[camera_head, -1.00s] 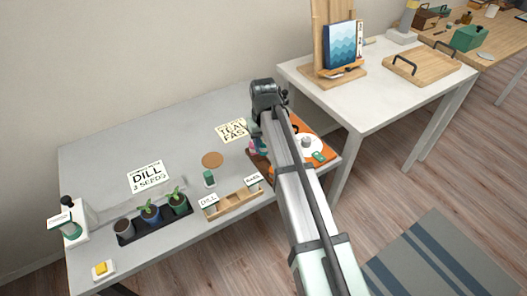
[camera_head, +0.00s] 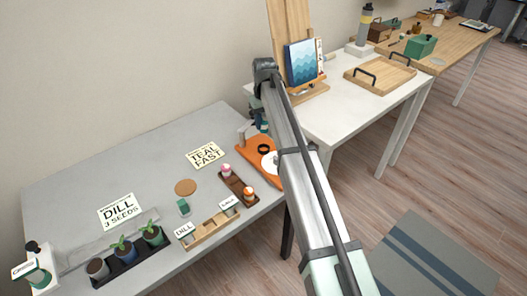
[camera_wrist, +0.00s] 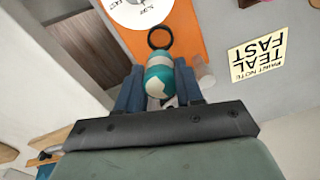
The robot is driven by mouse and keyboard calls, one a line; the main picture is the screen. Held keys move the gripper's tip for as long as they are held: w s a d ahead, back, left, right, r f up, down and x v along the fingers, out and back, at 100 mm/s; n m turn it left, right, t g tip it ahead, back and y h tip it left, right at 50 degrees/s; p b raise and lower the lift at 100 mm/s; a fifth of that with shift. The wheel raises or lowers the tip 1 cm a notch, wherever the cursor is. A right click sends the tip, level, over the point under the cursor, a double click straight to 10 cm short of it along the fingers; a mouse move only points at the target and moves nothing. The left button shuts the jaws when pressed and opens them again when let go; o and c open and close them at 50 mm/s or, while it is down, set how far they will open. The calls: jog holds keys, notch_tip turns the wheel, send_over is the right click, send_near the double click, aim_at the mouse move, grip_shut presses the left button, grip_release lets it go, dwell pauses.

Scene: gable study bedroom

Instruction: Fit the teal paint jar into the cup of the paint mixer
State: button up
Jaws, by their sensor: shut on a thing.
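The teal paint jar (camera_wrist: 159,76), teal with a pale band and a pale patch, is between the two blue fingers of my gripper (camera_wrist: 161,88) in the wrist view. My gripper is shut on it. The orange paint mixer (camera_head: 252,167) stands at the right end of the grey table. Its black ring-shaped cup (camera_head: 264,149) looks empty; in the wrist view the cup (camera_wrist: 160,38) shows just beyond the jar. The jar appears above the mixer, apart from the cup. In the head view my gripper (camera_head: 261,118) is partly hidden by my arm, and the jar is hard to make out.
A white disc (camera_head: 269,163) and a pale post (camera_head: 243,131) are on the mixer. A brown rack (camera_head: 237,186) with pink and orange jars stands left of it. A "TEAL FAST" note (camera_head: 206,154) lies behind. The white table (camera_head: 345,118) is to the right.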

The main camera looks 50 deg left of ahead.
jog(key=shift+f+n, duration=0.1)
jog(key=shift+n, duration=0.3)
jog(key=shift+f, duration=0.35)
jog(key=shift+a+f, duration=0.1)
jog(key=shift+f, duration=4.45)
jog(key=shift+f, duration=0.15)
jog(key=o, duration=1.1)
notch_tip(320, 180, up, 12)
jog(key=shift+r, duration=0.2)
jog(key=shift+w, duration=0.1)
